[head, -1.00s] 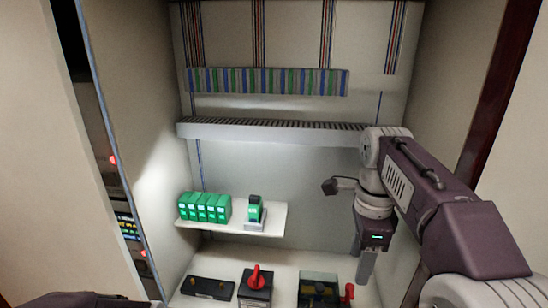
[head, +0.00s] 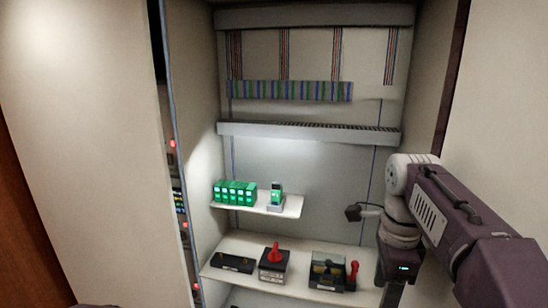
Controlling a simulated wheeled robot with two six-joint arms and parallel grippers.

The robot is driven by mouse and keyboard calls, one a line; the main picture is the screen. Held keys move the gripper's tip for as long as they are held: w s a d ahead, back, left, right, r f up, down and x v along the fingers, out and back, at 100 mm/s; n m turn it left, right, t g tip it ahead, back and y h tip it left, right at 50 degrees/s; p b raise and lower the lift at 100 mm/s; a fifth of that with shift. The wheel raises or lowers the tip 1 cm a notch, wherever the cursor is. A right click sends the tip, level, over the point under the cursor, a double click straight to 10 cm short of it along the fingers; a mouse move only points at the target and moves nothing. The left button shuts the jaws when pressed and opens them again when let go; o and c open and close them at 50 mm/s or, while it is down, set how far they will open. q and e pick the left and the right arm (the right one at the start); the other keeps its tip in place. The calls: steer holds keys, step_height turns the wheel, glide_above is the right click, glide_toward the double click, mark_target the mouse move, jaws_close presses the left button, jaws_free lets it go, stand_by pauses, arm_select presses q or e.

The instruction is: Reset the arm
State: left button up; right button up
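My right arm comes in from the right, in front of the open cabinet. Its gripper (head: 392,292) hangs down at the bottom edge of the head view, right of the lower shelf's devices. Its fingers are seen side-on and partly cut off, so I cannot tell whether they are open or shut. I see nothing held in it. My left gripper is out of view.
The cabinet's upper shelf (head: 290,207) holds several green breakers (head: 235,192) and a single green unit (head: 276,196). The lower shelf (head: 222,271) holds a black block (head: 232,262), a red-handled switch (head: 273,262) and another red-levered device (head: 328,272). A wire duct (head: 310,132) crosses above.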

steer(key=s+a+f+n+b, duration=0.1)
steer(key=s+f+n+b, duration=0.2)
steer(key=f+n+b, duration=0.5)
steer(key=s+a+f+n+t+b, duration=0.1)
steer(key=f+n+b, duration=0.7)
steer(key=f, duration=2.5)
steer(key=s+a+n, duration=0.1)
steer(key=s+n, duration=0.1)
steer(key=n, duration=0.2)
steer(key=shift+s+a+f+n, duration=0.15)
steer(key=shift+a+f+n, duration=0.05)
steer(key=shift+f+n, duration=0.1)
